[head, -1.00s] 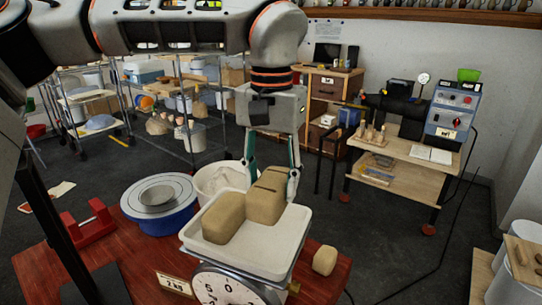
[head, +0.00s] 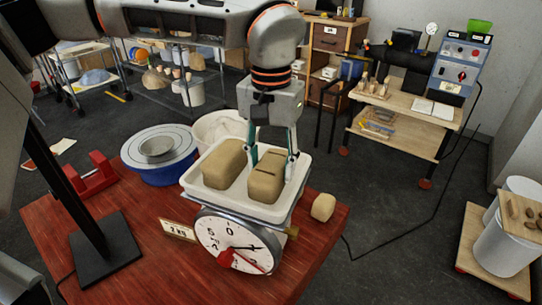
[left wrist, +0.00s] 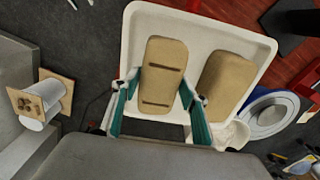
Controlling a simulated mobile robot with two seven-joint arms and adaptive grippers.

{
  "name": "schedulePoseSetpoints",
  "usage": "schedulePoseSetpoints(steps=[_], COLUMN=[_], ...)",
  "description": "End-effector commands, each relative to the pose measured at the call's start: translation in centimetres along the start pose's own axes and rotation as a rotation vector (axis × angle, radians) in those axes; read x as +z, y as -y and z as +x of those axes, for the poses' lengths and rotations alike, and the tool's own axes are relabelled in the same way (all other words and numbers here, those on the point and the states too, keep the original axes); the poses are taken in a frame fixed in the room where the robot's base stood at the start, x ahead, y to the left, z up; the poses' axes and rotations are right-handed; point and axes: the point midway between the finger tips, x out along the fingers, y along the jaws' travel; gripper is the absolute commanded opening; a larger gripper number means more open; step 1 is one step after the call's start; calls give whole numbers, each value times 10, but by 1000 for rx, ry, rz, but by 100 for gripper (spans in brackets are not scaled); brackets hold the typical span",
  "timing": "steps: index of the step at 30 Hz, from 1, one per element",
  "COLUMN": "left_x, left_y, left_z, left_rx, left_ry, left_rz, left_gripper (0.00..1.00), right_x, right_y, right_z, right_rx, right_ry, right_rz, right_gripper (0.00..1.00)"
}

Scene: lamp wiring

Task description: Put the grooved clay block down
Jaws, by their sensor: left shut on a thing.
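The grooved clay block (head: 267,182) is a tan loaf with dark grooves across its top. My left gripper (head: 272,158) is shut on it, one finger on each side. The block is inside the white pan (head: 193,184) of the scale, low and level with the plain block; I cannot tell whether it touches the pan floor. The left wrist view shows the grooved block (left wrist: 162,75) between the green fingers (left wrist: 158,92). A plain clay block (head: 222,163) sits in the pan to its left, with a gap between them. My right gripper is not in view.
The scale dial (head: 235,240) faces front, beside a "2 KG" card (head: 178,230). A small clay lump (head: 323,207) lies right of the scale on the red table (head: 150,265). A blue basin (head: 165,170) and white bucket (head: 215,128) stand behind left.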

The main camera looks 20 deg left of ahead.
Motion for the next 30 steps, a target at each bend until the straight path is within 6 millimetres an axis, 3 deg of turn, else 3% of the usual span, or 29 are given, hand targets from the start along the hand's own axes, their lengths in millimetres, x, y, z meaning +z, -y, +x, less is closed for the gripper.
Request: schedulePoseSetpoints(steps=[7,8,9,22,30], left_x=[-1,0,0,0,-1], left_y=[0,0,0,0,0], left_z=[0,2,2,-4,-50], left_rx=[2,0,0,0,0], left_ry=[-3,-1,-1,-1,-5], left_rz=[0,0,0,-1,-2], left_gripper=[0,52,61,61,61], right_x=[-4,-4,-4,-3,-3], right_y=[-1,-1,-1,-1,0], right_z=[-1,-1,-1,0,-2], right_rx=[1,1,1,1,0], right_ry=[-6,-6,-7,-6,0], right_rz=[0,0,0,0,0], right_gripper=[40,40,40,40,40])
